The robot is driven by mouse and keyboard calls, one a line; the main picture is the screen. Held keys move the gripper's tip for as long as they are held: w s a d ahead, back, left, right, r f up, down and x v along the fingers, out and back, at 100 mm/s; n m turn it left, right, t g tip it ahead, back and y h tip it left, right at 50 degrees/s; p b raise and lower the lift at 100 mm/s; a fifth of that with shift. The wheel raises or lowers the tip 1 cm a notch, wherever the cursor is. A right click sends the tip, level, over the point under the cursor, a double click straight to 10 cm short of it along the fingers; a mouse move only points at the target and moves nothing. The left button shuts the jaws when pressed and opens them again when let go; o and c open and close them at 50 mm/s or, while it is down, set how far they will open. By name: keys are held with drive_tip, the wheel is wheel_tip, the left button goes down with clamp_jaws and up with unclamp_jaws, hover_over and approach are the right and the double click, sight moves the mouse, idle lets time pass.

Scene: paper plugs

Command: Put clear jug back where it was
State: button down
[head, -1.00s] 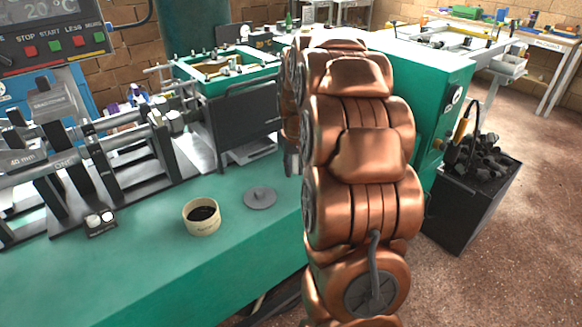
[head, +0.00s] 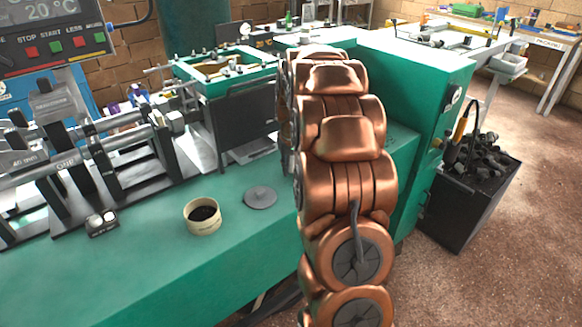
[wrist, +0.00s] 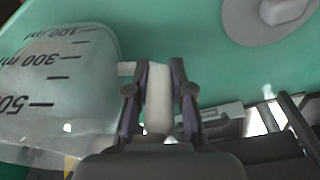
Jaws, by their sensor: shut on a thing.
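The clear jug (wrist: 62,85) shows at the left of the wrist view, with black graduation marks that read upside down. Its pale handle (wrist: 158,95) is between the two fingers of my gripper (wrist: 158,88), which is shut on it. The green bench surface lies beyond the jug in that view; I cannot tell whether the jug touches it. In the head view my copper arm hides the gripper and the jug.
A round grey lid (head: 260,197) and a cream tub with dark contents (head: 203,217) stand on the green bench (head: 130,270). A metal machine (head: 90,160) fills the bench's left. A dark bin (head: 468,190) stands on the floor at right.

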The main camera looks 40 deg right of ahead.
drive_tip(key=shift+f, duration=0.2)
drive_tip(key=shift+f, duration=0.15)
drive_tip(key=c, duration=1)
unclamp_jaws()
drive_tip(key=shift+c, duration=0.2)
